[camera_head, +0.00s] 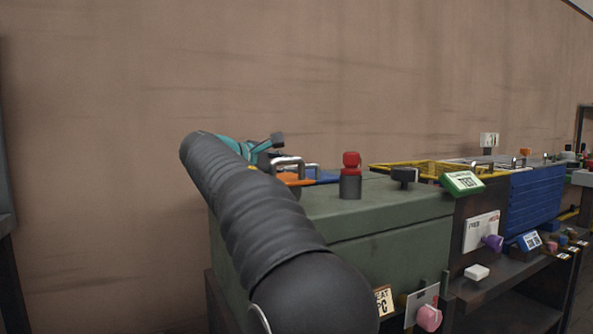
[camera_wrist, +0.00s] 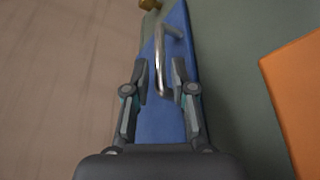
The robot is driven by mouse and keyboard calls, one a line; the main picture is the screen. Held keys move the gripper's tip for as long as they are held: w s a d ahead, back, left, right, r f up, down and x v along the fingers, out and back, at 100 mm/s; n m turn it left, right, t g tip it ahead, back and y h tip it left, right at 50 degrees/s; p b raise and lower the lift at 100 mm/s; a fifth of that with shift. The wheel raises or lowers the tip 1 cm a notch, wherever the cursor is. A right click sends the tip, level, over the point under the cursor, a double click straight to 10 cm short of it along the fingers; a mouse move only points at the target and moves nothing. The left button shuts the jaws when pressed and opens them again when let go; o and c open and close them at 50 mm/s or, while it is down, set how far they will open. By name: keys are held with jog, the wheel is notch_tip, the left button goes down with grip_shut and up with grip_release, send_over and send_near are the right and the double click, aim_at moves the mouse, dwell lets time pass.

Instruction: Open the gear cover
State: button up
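A narrow blue panel (camera_wrist: 177,126) with a metal bar handle (camera_wrist: 159,58) lies under my gripper (camera_wrist: 160,76) in the wrist view. I see no label that says whether this is the gear cover. My gripper is open, with one finger on each side of the handle and gaps visible between them. Whether the fingers are low enough to surround the bar is hard to tell. In the head view, my arm hides much of the area around my gripper (camera_head: 268,146), which is over the far left part of the green cabinet (camera_head: 385,215).
An orange panel (camera_wrist: 298,100) lies right of the blue one. A red-topped knob (camera_head: 351,175) and a black knob (camera_head: 404,177) stand on the cabinet top. A green-framed sign (camera_head: 462,184), yellow frame (camera_head: 425,168) and blue box (camera_head: 533,200) are further right. A brown wall (camera_head: 330,80) stands behind.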

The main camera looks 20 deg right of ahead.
aim_at(292, 166)
jog(key=shift+x, duration=2.05)
grip_shut()
